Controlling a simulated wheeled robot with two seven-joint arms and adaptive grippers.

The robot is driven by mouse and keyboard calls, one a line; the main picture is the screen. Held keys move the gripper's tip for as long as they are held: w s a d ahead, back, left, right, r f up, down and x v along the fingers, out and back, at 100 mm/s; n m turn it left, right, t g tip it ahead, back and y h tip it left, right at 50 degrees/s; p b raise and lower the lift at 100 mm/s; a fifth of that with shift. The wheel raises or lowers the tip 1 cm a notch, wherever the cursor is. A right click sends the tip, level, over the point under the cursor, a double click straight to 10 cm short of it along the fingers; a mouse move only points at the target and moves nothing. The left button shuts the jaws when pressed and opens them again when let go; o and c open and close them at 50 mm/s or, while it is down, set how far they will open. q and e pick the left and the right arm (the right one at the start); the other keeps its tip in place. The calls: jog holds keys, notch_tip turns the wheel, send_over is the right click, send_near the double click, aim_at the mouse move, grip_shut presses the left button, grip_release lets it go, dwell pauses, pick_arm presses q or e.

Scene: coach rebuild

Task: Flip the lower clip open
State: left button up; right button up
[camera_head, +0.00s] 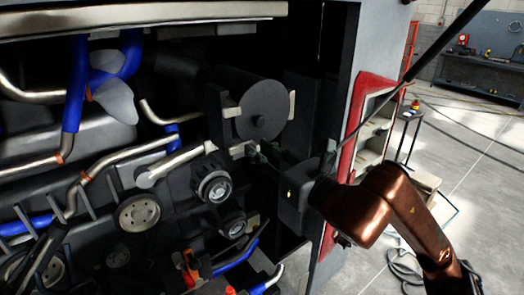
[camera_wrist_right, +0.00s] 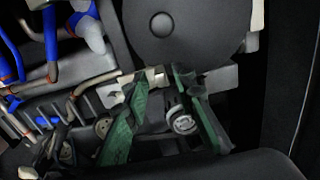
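A dark round drum (camera_head: 264,108) sits in the engine bay, with pale clips on its rim. The left clip (camera_head: 231,112) and right clip (camera_head: 291,105) show in the head view. The lower clip (camera_head: 241,148) is a small pale piece under the drum; it also shows in the right wrist view (camera_wrist_right: 156,77). My right gripper (camera_head: 258,154) is at the lower clip, below the drum. In the right wrist view its green fingers (camera_wrist_right: 160,74) stand apart, with the clip in the gap between the tips. I cannot tell whether they touch it. My left gripper is not in view.
Blue hoses (camera_head: 77,85), metal pipes and pulleys (camera_head: 212,187) crowd the bay left of and below the gripper. A red-framed panel edge (camera_head: 357,115) stands close to my right arm. The workshop floor (camera_head: 475,150) lies to the right.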

grip_shut()
